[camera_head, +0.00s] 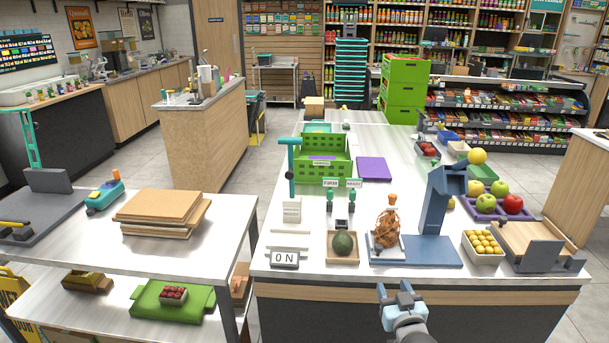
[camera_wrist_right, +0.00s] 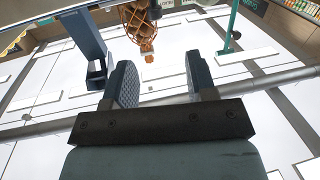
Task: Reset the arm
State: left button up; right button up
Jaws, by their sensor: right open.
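My right gripper (camera_head: 401,290) is in front of the white counter's front edge, at the bottom of the head view. Its two fingers stand apart with nothing between them. In the right wrist view the open fingers (camera_wrist_right: 160,85) also show, with clear space between them. Behind them in that view is an orange-brown net-like item (camera_wrist_right: 141,28), which in the head view (camera_head: 387,228) stands on the counter beyond the gripper. My left gripper does not show in either view.
The white counter (camera_head: 300,258) holds a blue stand (camera_head: 436,205), an avocado (camera_head: 344,243) in a tray, a box of yellow fruit (camera_head: 483,246) and green crates (camera_head: 322,165). A metal table (camera_head: 180,256) with stacked boards (camera_head: 160,212) stands at left. A floor gap separates them.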

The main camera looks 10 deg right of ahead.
jog(key=s+a+f+n+g+y, duration=0.1)
jog(key=s+a+f+g, duration=0.3)
jog(key=s, duration=0.6)
jog(key=s+a+f+n+g+y, duration=0.1)
jog(key=s+a+f+y, duration=0.15)
jog(key=s+f, duration=0.45)
jog(key=s+a+f+n+g+y, duration=0.1)
jog(key=s+a+f+g, duration=0.2)
jog(key=s, duration=0.9)
notch_tip(320, 180, up, 12)
jog(key=t+p, duration=0.1)
jog(key=p, duration=1.1)
jog(key=shift+s+a+f+p, duration=0.15)
jog(key=shift+s+f+p, duration=0.05)
jog(key=shift+p, duration=0.2)
